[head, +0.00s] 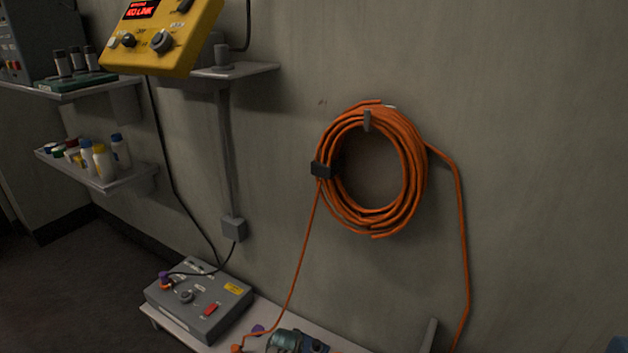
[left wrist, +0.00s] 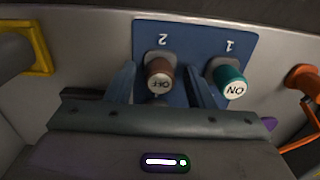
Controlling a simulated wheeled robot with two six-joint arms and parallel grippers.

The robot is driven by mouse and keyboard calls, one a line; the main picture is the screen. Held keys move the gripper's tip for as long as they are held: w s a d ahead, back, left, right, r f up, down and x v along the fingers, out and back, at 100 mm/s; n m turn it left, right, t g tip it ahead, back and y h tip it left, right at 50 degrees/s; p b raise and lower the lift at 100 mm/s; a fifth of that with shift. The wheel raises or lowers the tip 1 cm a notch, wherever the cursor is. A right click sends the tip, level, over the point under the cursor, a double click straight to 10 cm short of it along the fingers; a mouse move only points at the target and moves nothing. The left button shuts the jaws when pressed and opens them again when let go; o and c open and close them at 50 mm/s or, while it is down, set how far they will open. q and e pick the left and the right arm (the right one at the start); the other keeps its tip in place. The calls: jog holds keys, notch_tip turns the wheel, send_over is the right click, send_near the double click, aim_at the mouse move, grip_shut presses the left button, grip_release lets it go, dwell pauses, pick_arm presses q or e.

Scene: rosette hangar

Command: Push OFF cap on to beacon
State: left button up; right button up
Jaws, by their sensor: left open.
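The OFF cap (left wrist: 158,80), brownish red with a pale lettered end, is at the blue plate (left wrist: 192,40) under the mark 2 in the left wrist view. A teal ON cap (left wrist: 229,82) is beside it under the mark 1. My left gripper (left wrist: 163,88) is open, with one finger on each side of the OFF cap; whether either finger touches it I cannot tell. I cannot make out a beacon in either view. A teal and blue item (head: 287,342) is cut off at the bottom of the head view. My right gripper is not in view.
An orange hose coil (head: 420,185) hangs on the wall. A grey control box (head: 205,310) sits on the low ledge (head: 262,311). A yellow pendant (head: 185,42) and shelves of bottles (head: 103,162) are at the left. An orange fitting (left wrist: 302,80) is right of the ON cap.

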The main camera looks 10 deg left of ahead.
pick_arm(q)
jog(key=shift+p, duration=0.75)
dwell(0.8)
grip_shut()
dwell(0.4)
